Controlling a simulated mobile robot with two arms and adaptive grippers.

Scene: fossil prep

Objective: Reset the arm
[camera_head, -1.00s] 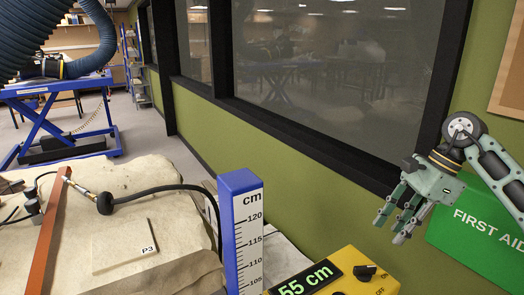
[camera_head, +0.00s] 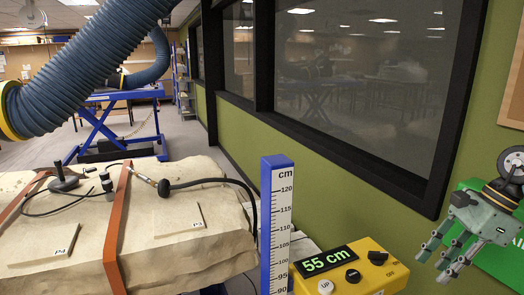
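My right gripper (camera_head: 447,262) hangs at the right edge of the head view, in front of the green first aid box (camera_head: 500,262). Its fingers point down and left and stand apart, with nothing between them. It is clear of the yellow control box to its left. My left gripper is not in view.
A plaster-coloured block (camera_head: 150,240) with orange straps (camera_head: 118,220) and plates P3 (camera_head: 180,222) and P4 (camera_head: 45,247) lies at left. A blue height scale (camera_head: 277,215) and a yellow control box (camera_head: 362,270) reading 55 cm stand beside it. A ribbed blue hose (camera_head: 85,70) hangs upper left.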

